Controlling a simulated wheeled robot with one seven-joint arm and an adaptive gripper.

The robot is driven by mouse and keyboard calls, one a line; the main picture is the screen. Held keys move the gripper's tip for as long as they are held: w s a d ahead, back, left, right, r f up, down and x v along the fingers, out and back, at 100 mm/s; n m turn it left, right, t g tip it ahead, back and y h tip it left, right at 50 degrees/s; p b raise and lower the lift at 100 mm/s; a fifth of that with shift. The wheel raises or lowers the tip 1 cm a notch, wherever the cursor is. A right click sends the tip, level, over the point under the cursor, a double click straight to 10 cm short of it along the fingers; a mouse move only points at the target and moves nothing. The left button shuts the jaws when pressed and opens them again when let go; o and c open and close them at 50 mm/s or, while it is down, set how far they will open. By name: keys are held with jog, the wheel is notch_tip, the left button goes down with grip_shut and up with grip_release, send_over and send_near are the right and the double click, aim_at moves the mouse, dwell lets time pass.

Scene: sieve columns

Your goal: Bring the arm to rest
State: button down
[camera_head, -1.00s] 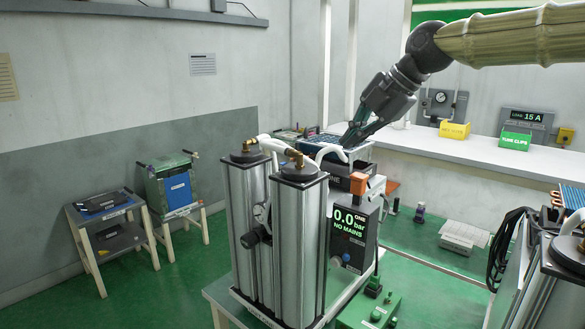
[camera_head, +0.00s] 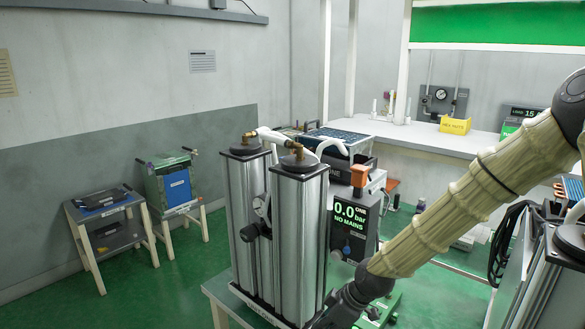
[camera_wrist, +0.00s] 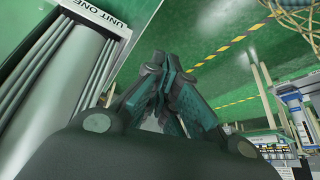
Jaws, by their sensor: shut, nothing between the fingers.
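My arm, in a ribbed beige sleeve, comes from the right edge of the head view and bends down to the bottom centre. My gripper is mostly cut off there, low beside the front of the sieve column unit (camera_head: 298,240). In the wrist view my gripper (camera_wrist: 168,62) shows its dark teal fingers drawn together with nothing between them. The side of the unit marked UNIT ONE (camera_wrist: 85,25) lies at the left of that view, apart from the fingers as far as I can see.
A display box (camera_head: 352,225) reads 0.0 bar, NO MAINS. A second unit (camera_head: 560,265) stands at the right. A bench (camera_head: 440,138) with a yellow bin (camera_head: 455,125) runs along the back. Two small stands (camera_head: 105,235) are at the left. Green floor between them is clear.

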jog(key=s+d+f+m+g+h+b, duration=0.15)
jog(key=s+f+m, duration=0.25)
jog(key=s+f, duration=0.5)
jog(key=s+d+f+m+t+h, duration=0.1)
jog(key=s+d+f+m, duration=0.2)
jog(key=s+f, duration=0.6)
jog(key=s+d+f+m+h, duration=0.1)
jog(key=s+d+f+m, duration=0.2)
jog(key=s+d+f, duration=0.2)
jog(key=s+d+f+m+g+h, duration=0.1)
jog(key=s+d+f+m, duration=0.3)
jog(key=s, duration=0.8)
jog(key=shift+s+d+f+h+b, duration=0.2)
jog(key=shift+d+f+h+b, duration=0.25)
jog(key=shift+f, duration=0.4)
